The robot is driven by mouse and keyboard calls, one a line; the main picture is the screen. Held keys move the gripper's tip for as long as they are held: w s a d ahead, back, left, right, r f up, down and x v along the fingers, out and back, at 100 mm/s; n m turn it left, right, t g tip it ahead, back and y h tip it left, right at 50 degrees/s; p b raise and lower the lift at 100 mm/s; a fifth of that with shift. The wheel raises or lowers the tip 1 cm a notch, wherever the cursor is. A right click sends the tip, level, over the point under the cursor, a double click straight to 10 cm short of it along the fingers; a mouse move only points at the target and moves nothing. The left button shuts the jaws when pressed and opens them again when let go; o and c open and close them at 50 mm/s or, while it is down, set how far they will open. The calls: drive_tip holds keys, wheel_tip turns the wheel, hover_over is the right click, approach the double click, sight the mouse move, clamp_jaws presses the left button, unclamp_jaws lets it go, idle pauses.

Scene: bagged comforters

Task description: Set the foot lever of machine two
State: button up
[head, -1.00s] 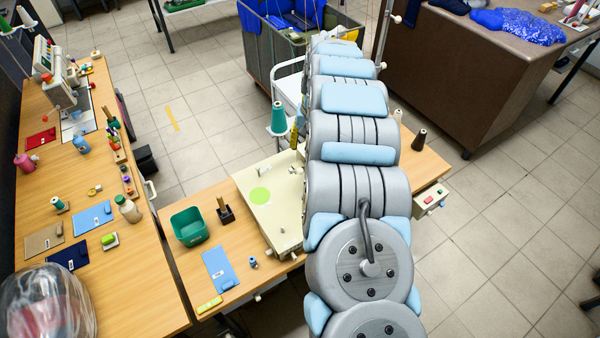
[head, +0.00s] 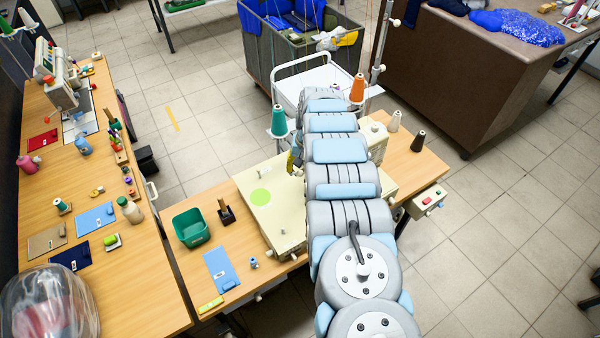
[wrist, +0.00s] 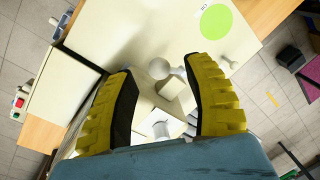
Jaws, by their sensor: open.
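A cream sewing machine (head: 272,208) with a green dot stands on the wooden table, partly hidden by my arm in the head view. In the wrist view the cream machine body (wrist: 130,35) and its green dot fill the upper part. A pale round-ended knob on a short stem (wrist: 158,68), which looks like the foot lever, shows between and just beyond my fingertips. My gripper (wrist: 160,85) is open, its yellow ribbed fingers on either side of the knob; contact cannot be told. In the head view my arm mostly hides the gripper.
A teal thread cone (head: 278,121) and an orange cone (head: 357,88) stand by the machine. A green bin (head: 190,228) and a blue pad (head: 221,269) lie left on the table. A red-buttoned control box (head: 427,202) hangs at the right edge. A white cart (head: 318,72) stands behind.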

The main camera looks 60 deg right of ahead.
drive_tip(key=shift+d+f, duration=0.1)
drive_tip(key=shift+f, duration=0.25)
drive_tip(key=shift+w+f, duration=0.15)
drive_tip(key=shift+f, duration=0.95)
clamp_jaws()
